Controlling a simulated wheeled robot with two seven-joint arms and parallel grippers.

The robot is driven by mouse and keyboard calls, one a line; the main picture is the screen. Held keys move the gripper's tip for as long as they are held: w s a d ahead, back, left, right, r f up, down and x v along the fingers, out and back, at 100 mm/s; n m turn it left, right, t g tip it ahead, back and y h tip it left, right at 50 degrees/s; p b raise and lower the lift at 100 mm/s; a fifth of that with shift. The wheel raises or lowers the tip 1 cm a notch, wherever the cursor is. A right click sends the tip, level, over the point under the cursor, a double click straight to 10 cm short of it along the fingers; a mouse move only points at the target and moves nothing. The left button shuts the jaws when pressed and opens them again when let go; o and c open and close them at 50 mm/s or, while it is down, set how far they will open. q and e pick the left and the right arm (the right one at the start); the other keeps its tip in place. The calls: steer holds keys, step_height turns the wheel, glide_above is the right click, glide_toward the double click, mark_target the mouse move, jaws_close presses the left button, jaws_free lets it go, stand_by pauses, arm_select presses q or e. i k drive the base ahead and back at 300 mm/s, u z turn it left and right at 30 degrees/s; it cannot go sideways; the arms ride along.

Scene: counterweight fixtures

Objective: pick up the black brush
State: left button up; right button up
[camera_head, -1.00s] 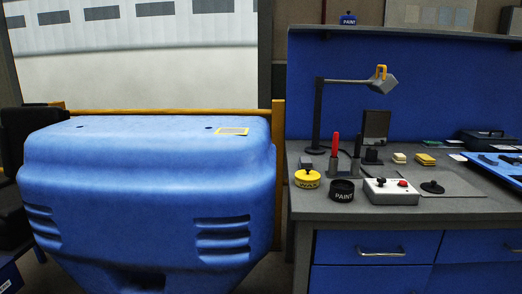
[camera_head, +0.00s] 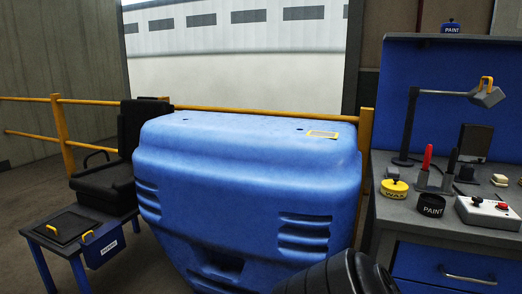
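On the grey workbench (camera_head: 395,222) at the right, a black upright handle (camera_head: 450,166) stands in a small holder beside a red one (camera_head: 427,157). The black one may be the black brush; its lower end is hidden in the holder and I cannot be sure. A dark rounded part of my own arm shows at the bottom, right of centre. Neither gripper is in view.
A large blue machine cover (camera_head: 245,185) fills the middle. A black chair (camera_head: 105,183) and low table (camera_head: 60,233) are left.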

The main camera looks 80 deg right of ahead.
mark_target(455, 153)
steer(key=k, duration=2.2)
steer(key=z, duration=0.85)
